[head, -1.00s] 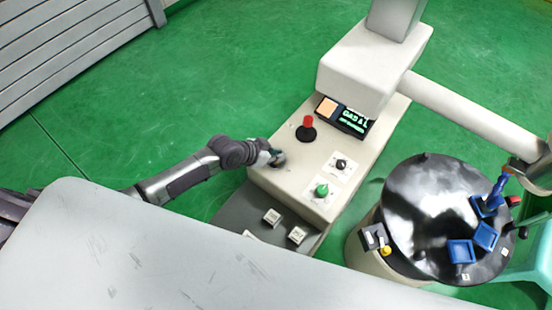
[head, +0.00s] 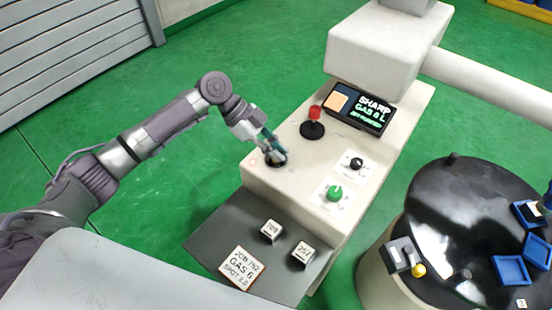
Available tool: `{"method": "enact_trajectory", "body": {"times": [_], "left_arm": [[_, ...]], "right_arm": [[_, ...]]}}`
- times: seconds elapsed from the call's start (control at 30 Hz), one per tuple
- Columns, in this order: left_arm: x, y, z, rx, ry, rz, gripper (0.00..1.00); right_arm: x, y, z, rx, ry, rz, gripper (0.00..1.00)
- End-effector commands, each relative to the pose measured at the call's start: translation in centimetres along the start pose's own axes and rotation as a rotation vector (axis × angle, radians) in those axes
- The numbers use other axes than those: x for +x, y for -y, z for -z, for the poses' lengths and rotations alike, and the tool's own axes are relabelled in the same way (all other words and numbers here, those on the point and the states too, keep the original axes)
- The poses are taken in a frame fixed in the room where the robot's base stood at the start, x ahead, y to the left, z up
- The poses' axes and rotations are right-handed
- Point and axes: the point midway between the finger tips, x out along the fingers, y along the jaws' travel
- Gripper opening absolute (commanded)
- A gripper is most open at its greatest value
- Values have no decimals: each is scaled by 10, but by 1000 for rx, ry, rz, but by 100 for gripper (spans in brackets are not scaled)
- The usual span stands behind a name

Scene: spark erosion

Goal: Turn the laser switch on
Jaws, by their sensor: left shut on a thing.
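The pale console (head: 300,185) stands in the middle of the head view. My left gripper (head: 274,153) is at its left end, fingers down, shut on a small switch with a dark round base (head: 276,161). The fingers hide most of that switch, so its setting and label cannot be read. A red-topped lever (head: 314,114) on a black base stands upright farther back. A black knob (head: 356,163) and a green knob (head: 335,193) sit on white plates at the right side.
A display (head: 371,108) reading "SHARP GAS 6 L" sits behind the lever, below an overhanging white housing (head: 384,52). Labelled blocks and a card (head: 241,268) reading "JOB 752 GAS 6 SPOT 2.0" lie on the dark shelf. A black-topped drum (head: 440,220) with blue trays stands right.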

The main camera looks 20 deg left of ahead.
Motion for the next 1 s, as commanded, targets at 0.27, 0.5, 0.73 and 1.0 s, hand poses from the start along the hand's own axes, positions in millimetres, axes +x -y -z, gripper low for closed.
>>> {"method": "enact_trajectory", "body": {"times": [0.27, 0.5, 0.73, 1.0], "left_arm": [[2, 1, -1, 137, 0, -137, 0], [2, 0, -1, 201, 2, -203, 0], [1, -1, -1, 223, 2, -226, 0], [1, -1, -1, 225, 2, -228, 0]], "right_arm": [[23, 2, -2, 1, -1, 2, 56], [30, 2, -2, 1, -1, 2, 56], [32, 2, -2, 1, 0, 2, 56], [32, 2, -2, 1, 0, 2, 56]]}}
